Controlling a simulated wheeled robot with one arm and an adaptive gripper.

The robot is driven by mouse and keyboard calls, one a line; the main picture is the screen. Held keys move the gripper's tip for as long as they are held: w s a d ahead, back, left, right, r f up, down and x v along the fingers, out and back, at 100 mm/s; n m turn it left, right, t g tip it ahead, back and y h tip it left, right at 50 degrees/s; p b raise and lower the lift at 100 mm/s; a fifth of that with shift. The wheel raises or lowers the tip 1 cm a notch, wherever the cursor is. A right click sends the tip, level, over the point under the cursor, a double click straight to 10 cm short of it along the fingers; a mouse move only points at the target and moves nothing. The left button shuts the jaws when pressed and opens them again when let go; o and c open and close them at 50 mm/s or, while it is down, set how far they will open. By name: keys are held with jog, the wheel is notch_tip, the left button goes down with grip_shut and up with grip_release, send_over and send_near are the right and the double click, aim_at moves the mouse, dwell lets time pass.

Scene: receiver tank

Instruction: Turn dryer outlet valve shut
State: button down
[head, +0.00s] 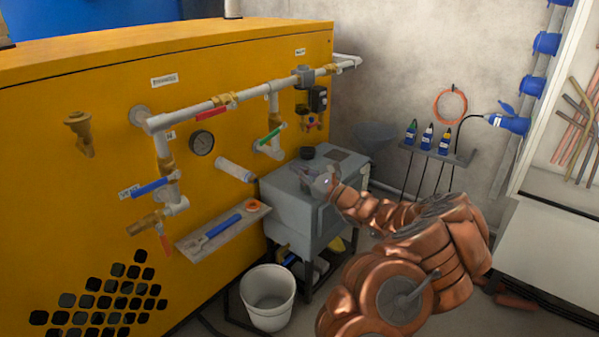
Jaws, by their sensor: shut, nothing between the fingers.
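Several brass valves sit on the grey pipework of the yellow cabinet (60,180). One has a red handle (211,113) along the upper horizontal pipe. One has a green handle (270,136), tilted, on the right-hand drop pipe. One has a blue handle (152,187) on the left drop pipe, and a lower one has an orange-red handle (165,243). The small labels are too blurred to read, so I cannot tell which is the dryer outlet valve. My gripper (318,181) is shut and empty in front of the grey tank, right of and below the green handle, apart from every valve.
A grey box-shaped tank (294,208) stands beside the cabinet. A small shelf (222,230) with a blue-handled tool juts out below the pipes. A white bucket (268,298) is on the floor. A bottle shelf (437,152) is on the back wall; a white cabinet (545,240) stands right.

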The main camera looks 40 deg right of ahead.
aim_at(270, 139)
jog(key=w+a+r+b, duration=0.2)
jog(key=w+r+b, duration=0.1)
jog(key=w+r, duration=0.2)
jog(key=shift+w+a+r, duration=0.25)
jog(key=shift+w+a, duration=0.1)
jog(key=shift+w, duration=0.25)
jog(key=shift+r, duration=0.15)
jog(key=p, duration=0.2)
jog(key=a+r+p, duration=0.1)
jog(key=shift+s+r+p, duration=0.1)
jog(key=shift+r+p, duration=0.2)
jog(key=shift+p, duration=0.1)
jog(key=shift+f, duration=0.15)
